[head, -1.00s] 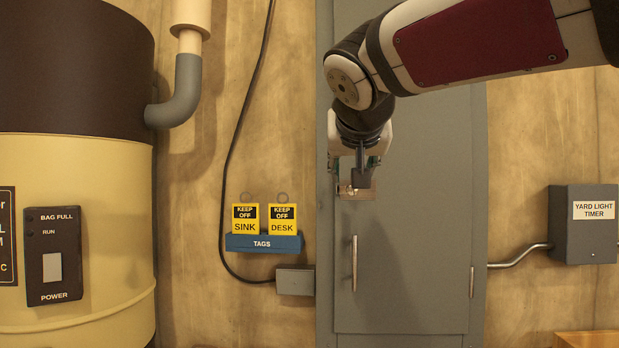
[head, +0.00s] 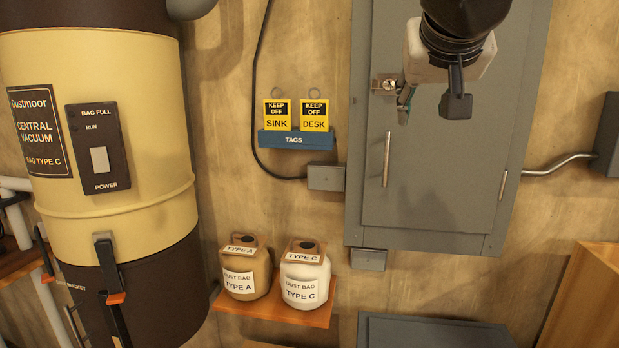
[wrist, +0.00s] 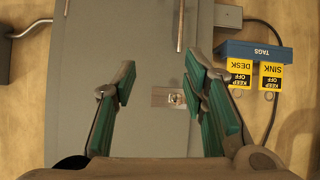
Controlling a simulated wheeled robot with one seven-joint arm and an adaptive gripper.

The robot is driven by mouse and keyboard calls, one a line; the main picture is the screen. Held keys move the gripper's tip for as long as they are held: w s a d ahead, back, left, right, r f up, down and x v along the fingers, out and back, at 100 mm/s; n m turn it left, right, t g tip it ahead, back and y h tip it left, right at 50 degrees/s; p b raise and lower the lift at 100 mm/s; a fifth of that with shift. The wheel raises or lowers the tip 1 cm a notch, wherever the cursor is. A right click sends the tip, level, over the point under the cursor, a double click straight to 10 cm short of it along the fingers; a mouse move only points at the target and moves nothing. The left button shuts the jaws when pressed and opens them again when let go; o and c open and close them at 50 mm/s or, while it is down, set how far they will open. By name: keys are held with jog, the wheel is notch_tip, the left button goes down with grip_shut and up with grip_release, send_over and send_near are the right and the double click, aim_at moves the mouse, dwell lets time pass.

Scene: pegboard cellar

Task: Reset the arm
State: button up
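My gripper (head: 428,100) is in front of the upper part of the grey wall cabinet (head: 440,190) in the head view. In the wrist view my gripper (wrist: 160,90) shows its two green-padded fingers spread wide apart with nothing between them. The cabinet's latch plate (head: 385,86) is just left of my gripper in the head view. The latch plate also shows between the fingers in the wrist view (wrist: 166,97), beyond them on the cabinet. The cabinet door looks shut, with a vertical handle (head: 387,159) on its left side.
A central vacuum (head: 150,180) stands at the left. Two dust bag jugs, type A (head: 246,268) and type C (head: 305,277), stand on a small wooden shelf (head: 260,306). A blue tag holder (head: 296,139) bears SINK and DESK tags. A grey box (head: 430,330) is below the cabinet.

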jog(key=s+d+f+n+g+y, duration=0.1)
jog(key=s+f+g, duration=0.5)
jog(key=s+f, duration=1.5)
notch_tip(320, 180, down, 3)
jog(key=shift+d+f+n+y, duration=0.1)
jog(key=shift+d+n+y, duration=0.2)
jog(key=shift+d+y, duration=0.4)
jog(key=shift+a, duration=0.1)
dwell(0.7)
